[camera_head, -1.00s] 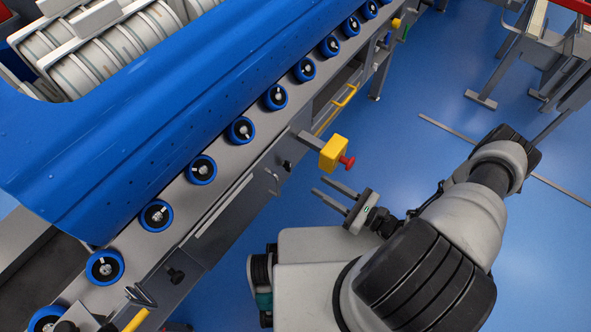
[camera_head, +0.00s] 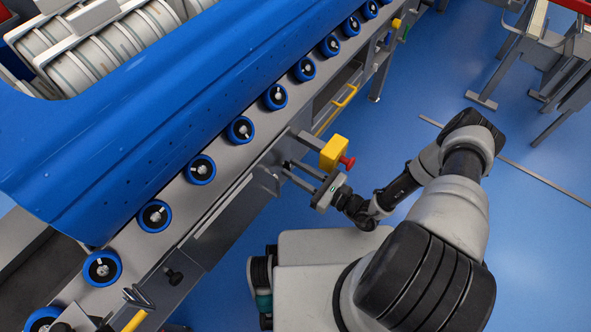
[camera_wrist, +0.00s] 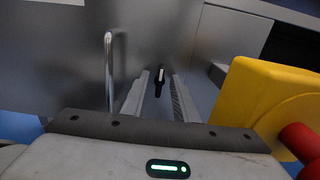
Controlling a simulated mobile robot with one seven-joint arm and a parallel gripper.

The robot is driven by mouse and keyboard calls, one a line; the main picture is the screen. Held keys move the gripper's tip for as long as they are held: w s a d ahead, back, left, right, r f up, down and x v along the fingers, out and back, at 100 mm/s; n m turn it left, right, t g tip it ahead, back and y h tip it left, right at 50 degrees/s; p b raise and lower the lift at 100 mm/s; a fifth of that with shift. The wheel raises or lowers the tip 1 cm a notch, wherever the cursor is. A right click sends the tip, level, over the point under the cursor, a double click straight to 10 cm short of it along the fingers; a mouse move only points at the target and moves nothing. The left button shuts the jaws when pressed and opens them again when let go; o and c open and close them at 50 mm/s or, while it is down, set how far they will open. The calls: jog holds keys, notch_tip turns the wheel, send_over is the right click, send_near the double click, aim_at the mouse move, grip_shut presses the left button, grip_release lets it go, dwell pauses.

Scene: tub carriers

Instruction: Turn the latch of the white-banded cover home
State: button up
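In the wrist view a small dark latch (camera_wrist: 158,88) with a pale end stands on a grey metal cover (camera_wrist: 137,45), its length nearly upright in the picture. My gripper (camera_wrist: 161,76) is open, one finger on each side of the latch with gaps between. Whether the fingertips touch the cover I cannot tell. A bare metal loop handle (camera_wrist: 108,70) is on the cover left of the fingers. In the head view my gripper (camera_head: 288,168) reaches the carrier's side, and its fingers hide the latch. A white strip (camera_head: 222,206) runs along the side panel there.
A yellow box (camera_head: 334,152) with a red button (camera_head: 347,162) juts out close beside my gripper; it also fills the right of the wrist view (camera_wrist: 262,95). Blue rollers (camera_head: 240,130) line the edge above. A black knob (camera_head: 174,276) sits farther down.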

grip_shut()
jog(key=m+b, duration=0.1)
jog(key=m, duration=0.5)
jog(key=m+b, duration=0.2)
jog(key=m, duration=0.4)
jog(key=m+b, duration=0.2)
jog(key=m, duration=0.3)
jog(key=shift+w+d+f+m, duration=0.2)
jog(key=shift+f+m, duration=0.1)
jog(key=shift+m, duration=0.1)
dwell(0.3)
jog(key=shift+o, duration=1.2)
grip_release()
